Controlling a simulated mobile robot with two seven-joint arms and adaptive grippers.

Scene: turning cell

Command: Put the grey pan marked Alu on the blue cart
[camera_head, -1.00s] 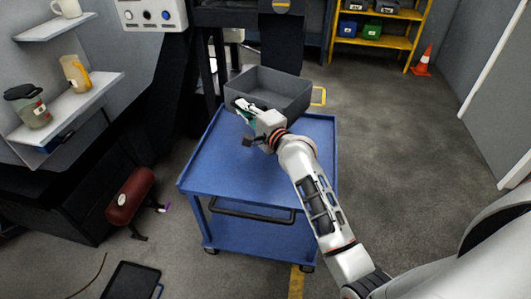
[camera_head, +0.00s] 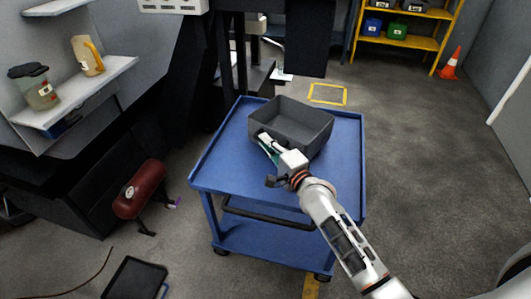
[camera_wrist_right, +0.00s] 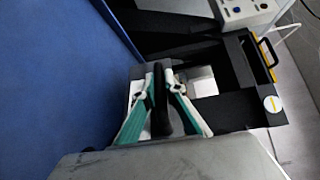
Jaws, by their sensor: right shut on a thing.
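The grey pan (camera_head: 303,133) is an open box over the far part of the blue cart's (camera_head: 228,165) top. I cannot tell whether its underside touches the top, and no Alu mark is legible. My right gripper (camera_head: 266,143) is shut on the pan at its near left side. My left gripper is not in view.
A dark machine (camera_head: 190,70) stands behind and left of the cart. A red tank (camera_head: 140,190) lies on the floor at left. A yellow rack (camera_head: 400,40) and an orange cone (camera_head: 450,64) stand at the back right. The near cart top is clear.

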